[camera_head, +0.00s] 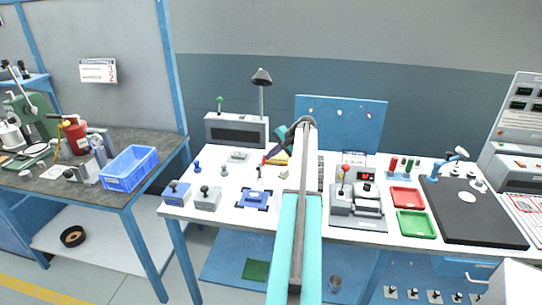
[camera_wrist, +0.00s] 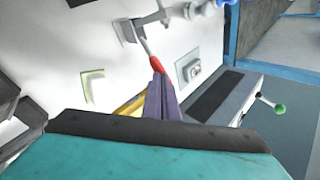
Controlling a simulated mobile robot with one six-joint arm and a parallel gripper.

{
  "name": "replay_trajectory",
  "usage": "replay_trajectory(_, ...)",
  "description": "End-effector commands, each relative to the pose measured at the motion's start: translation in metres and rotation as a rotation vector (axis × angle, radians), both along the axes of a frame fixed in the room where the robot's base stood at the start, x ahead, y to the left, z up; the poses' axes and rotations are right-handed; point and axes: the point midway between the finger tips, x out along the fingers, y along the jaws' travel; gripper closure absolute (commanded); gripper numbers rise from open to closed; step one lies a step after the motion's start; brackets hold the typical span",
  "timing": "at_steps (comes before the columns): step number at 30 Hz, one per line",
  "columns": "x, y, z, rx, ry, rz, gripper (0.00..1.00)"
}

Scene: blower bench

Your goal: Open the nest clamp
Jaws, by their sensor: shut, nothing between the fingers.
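The nest clamp shows in the head view as a small grey toggle clamp (camera_head: 260,174) at the back edge of a blue plate (camera_head: 242,206). Its lever ends in a red grip (camera_head: 264,160), which slants up toward my gripper. In the wrist view the clamp's grey lever (camera_wrist: 146,46) and red grip (camera_wrist: 156,64) show at top centre. My gripper (camera_head: 267,156) is shut and empty, with its purple fingertips (camera_wrist: 156,78) right at the end of the red grip. I cannot tell whether they touch it. My arm hides part of the bench to the right.
A grey box with a green-knobbed lever (camera_head: 237,131) and a lamp (camera_head: 261,78) stand at the back. Grey and blue knobbed fixtures (camera_head: 207,198) sit at left. A control unit (camera_head: 358,205) and red and green trays (camera_head: 416,224) lie right of my arm.

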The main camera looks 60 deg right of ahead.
Motion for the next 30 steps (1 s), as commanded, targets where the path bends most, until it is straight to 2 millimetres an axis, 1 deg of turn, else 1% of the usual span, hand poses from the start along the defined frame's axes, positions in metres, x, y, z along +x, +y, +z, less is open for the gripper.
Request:
replay_trajectory(6, -0.002, 0.005, 0.003, 0.000, 0.000, 0.000, 1.00)
replay_trajectory(20, -0.003, 0.005, 0.004, 0.000, 0.000, 0.000, 1.00)
replay_trajectory(25, -0.008, 0.005, 0.010, -0.001, 0.000, 0.002, 1.00)
replay_trajectory(30, -0.019, 0.004, 0.021, 0.000, 0.000, 0.004, 1.00)
